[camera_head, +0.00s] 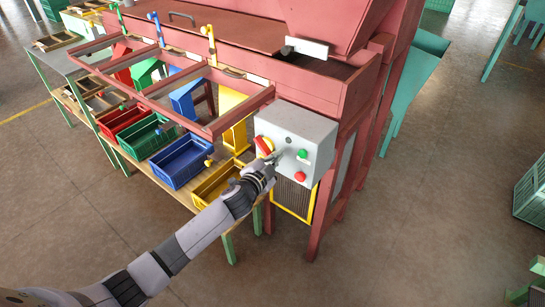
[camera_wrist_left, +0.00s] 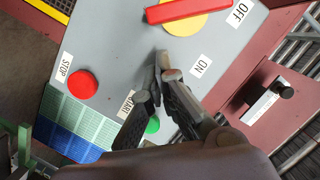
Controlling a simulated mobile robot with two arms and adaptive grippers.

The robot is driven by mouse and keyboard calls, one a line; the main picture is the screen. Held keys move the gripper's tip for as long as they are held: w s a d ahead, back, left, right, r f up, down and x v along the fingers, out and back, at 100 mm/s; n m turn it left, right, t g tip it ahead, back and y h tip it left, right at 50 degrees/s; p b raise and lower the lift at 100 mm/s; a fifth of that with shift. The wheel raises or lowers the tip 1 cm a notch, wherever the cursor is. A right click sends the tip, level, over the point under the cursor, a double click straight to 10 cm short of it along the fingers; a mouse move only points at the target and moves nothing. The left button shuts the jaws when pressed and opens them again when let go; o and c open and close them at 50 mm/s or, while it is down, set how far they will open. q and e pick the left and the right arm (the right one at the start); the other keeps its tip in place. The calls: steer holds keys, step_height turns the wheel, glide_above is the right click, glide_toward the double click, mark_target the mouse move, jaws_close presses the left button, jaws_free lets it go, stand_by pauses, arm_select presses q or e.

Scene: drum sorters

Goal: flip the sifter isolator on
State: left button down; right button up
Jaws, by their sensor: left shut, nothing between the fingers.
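The sifter isolator is a red bar handle (camera_head: 263,145) on the left of the grey control box's front. In the left wrist view, the red handle (camera_wrist_left: 190,10) lies across a yellow disc (camera_wrist_left: 184,28) at the top, partly cut off. Its right end lies near the OFF label (camera_wrist_left: 240,14); the ON label (camera_wrist_left: 200,66) is lower. My left gripper (camera_head: 282,155) is shut and empty in front of the box, just right of and below the handle. In the wrist view, its fingertips (camera_wrist_left: 161,62) are just below the disc. I cannot tell whether they touch the panel.
The grey control box (camera_head: 318,128) also carries a green button (camera_head: 303,154) and a red stop button (camera_head: 300,176). Left are a yellow crate (camera_head: 203,194) and a blue crate (camera_head: 176,172) on a bench. The red machine (camera_head: 340,95) stands behind. Floor in front is open.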

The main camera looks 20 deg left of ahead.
arm_select(q)
steer(key=shift+w+a+f, duration=0.2)
steer(key=shift+a+f, duration=0.45)
steer(key=shift+a, duration=0.05)
steer(key=shift+f+m+b, duration=0.25)
steer(key=shift+m+b, duration=0.05)
steer(key=shift+b, duration=0.2)
arm_select(e)
steer(key=shift+f, duration=0.45)
arm_select(q)
steer(key=shift+f+m+b, duration=0.2)
steer(key=shift+m+b, duration=0.1)
steer(key=shift+b, duration=0.25)
arm_select(e)
steer(key=shift+f, duration=0.5)
